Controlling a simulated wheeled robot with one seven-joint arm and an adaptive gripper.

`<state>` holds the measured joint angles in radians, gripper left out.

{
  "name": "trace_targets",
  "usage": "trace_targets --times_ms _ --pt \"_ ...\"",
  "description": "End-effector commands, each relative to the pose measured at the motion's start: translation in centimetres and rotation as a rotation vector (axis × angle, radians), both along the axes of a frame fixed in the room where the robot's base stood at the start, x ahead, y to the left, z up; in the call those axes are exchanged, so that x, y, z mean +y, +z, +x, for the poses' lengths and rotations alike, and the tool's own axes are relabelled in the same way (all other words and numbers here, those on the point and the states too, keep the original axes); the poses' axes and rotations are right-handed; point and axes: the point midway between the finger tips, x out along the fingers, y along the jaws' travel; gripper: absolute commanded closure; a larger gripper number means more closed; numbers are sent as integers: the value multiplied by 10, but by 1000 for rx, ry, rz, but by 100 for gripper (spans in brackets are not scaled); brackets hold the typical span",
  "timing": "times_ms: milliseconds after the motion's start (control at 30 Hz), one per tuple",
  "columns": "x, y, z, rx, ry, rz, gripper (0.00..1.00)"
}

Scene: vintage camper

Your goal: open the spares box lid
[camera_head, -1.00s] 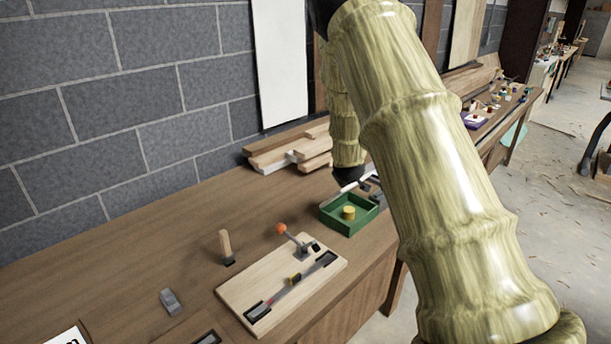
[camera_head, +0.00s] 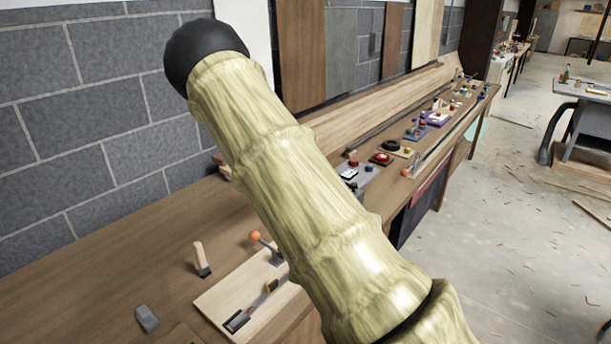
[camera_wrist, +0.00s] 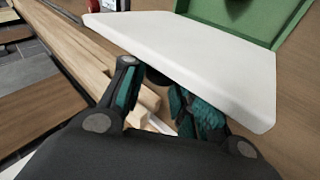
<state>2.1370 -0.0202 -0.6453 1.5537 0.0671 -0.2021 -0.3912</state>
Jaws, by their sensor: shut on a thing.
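The spares box is green (camera_wrist: 290,12) and shows in part at the top right of the wrist view. Its lid is a white panel (camera_wrist: 190,48) across the middle of that view, swung out from the box opening; its exact angle I cannot tell. My gripper (camera_wrist: 158,84) is at the lid's near edge, with a dark part of the lid between its fingers, and is shut on it. In the head view my arm hides the box, lid and gripper.
A wooden board with an orange-knobbed lever (camera_head: 255,237) lies on the bench (camera_head: 110,255). A small upright wooden-handled piece (camera_head: 200,258) and a grey block (camera_head: 147,318) stand beside it. Planks (camera_wrist: 75,50) lie close to my gripper. More small items line the bench further right.

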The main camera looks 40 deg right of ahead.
Motion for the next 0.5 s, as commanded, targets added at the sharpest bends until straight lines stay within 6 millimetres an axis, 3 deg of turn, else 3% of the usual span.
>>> trace_targets --times_ms 133,500 --pt "5 -1 11 -9 8 -1 100" --pt "9 -2 16 -9 11 0 100"
